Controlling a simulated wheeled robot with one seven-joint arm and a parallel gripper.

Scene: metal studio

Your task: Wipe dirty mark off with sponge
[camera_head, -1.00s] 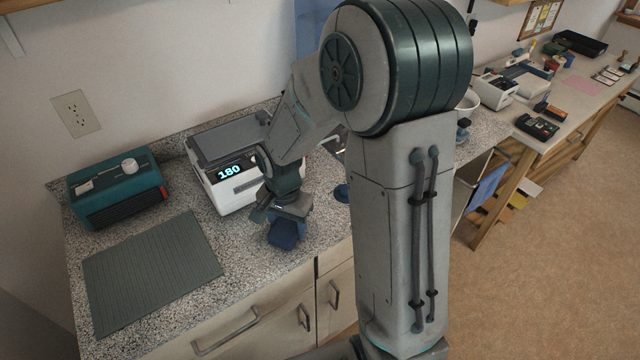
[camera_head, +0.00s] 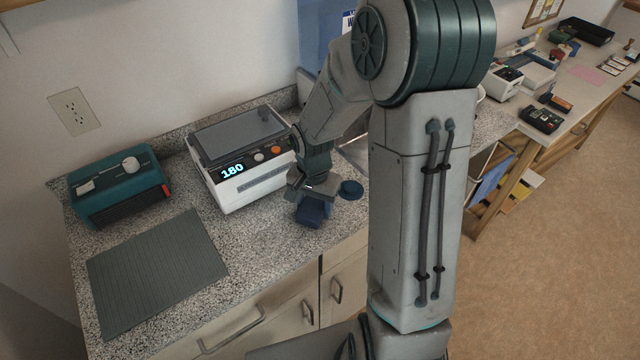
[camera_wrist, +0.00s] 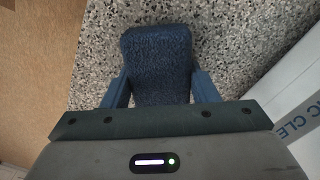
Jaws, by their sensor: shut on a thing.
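A dark blue sponge (camera_wrist: 158,62) is held between the two blue fingers of my gripper (camera_wrist: 160,88) in the wrist view. In the head view my gripper (camera_head: 310,200) is low over the speckled counter (camera_head: 262,232), and the sponge (camera_head: 311,213) shows below it. I cannot tell whether the sponge touches the counter. No dirty mark can be made out in either view. My arm hides part of the counter on the right.
A white machine (camera_head: 256,190) reading 180 stands just left of my gripper. A round blue object (camera_head: 351,189) lies close on the right. A teal box (camera_head: 118,187) and a ribbed grey mat (camera_head: 155,272) are further left. Bare counter lies between mat and gripper.

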